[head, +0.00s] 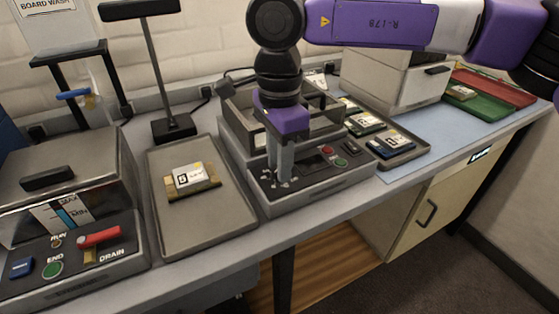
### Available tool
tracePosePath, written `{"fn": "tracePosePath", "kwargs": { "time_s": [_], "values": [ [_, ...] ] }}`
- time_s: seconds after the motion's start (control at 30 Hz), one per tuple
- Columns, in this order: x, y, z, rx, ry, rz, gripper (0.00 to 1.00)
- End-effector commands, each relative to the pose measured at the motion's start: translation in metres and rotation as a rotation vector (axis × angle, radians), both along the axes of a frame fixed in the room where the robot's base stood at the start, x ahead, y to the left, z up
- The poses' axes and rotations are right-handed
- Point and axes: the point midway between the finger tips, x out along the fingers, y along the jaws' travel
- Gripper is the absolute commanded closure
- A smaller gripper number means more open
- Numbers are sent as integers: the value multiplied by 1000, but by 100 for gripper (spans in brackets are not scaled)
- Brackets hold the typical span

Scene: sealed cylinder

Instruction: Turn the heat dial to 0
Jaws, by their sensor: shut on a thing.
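The grey machine (318,192) stands in the middle of the bench, with a dark control panel (312,177) on its front. My gripper (280,177) points down at the left part of this panel. It is shut on the heat dial, which the fingers hide almost entirely. A few small white marks show on the panel around the fingertips. The dial's setting cannot be read from here.
A red button (327,150) and a green button (341,162) sit right of my fingers. A tray (205,230) with a board lies left. Farther left is a machine with a red handle (100,237). Trays with boards (395,143) lie right. Blue mat (436,132) has free room.

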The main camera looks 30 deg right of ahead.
Motion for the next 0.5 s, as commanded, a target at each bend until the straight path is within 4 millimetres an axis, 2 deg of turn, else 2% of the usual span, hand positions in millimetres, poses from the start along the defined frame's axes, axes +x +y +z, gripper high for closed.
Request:
{"fn": "tracePosePath", "kwargs": {
  "time_s": [0.2,0.5],
  "values": [
    [1,0,1,0,-1,130,100],
    [1,0,1,0,-2,219,100]
  ]
}}
